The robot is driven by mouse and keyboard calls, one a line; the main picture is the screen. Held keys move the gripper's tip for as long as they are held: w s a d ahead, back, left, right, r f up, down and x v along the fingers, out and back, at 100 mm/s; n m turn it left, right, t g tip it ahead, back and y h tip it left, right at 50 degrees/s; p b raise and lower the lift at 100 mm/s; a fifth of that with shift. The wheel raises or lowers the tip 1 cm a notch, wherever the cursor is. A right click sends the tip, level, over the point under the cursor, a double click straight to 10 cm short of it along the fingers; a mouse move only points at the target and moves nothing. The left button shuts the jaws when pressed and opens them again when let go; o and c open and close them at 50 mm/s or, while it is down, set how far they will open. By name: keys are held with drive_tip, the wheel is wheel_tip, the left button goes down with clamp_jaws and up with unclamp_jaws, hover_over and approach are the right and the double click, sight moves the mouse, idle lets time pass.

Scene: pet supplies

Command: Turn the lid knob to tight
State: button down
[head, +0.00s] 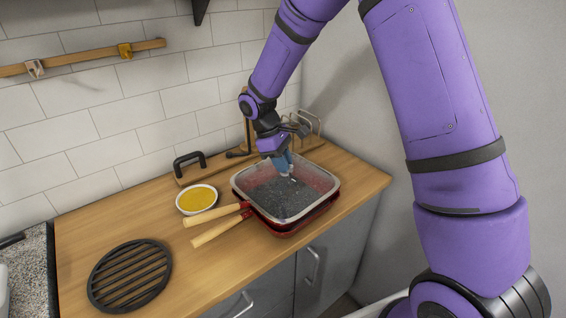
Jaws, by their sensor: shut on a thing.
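A square red pan (282,230) stands on the wooden counter, with two pale wooden handles pointing left. A square lid with a pale rim (334,187) appears to lie over it, and a dark speckled grey surface shows inside the rim. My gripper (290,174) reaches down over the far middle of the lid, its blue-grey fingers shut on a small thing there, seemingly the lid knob. The fingers hide most of the knob, so its setting cannot be read.
A bowl of yellow food (197,199) stands left of the pan. A round black grate (130,275) lies at the front left. A board with a black handle (189,161) and a wire rack (307,121) stand behind, near the tiled wall. Bare counter lies between bowl and grate.

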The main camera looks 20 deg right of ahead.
drive_tip(key=m+g+y, duration=0.1)
drive_tip(key=m, duration=0.3)
drive_tip(key=shift+d+m, duration=0.1)
drive_tip(key=shift+m, duration=0.3)
idle(0.4)
drive_tip(key=c, duration=1.1)
unclamp_jaws()
drive_tip(key=shift+r, duration=0.1)
drive_tip(key=v, duration=1)
drive_tip(key=shift+w+r, duration=0.25)
drive_tip(key=shift+r, duration=0.05)
drive_tip(key=shift+d, duration=0.2)
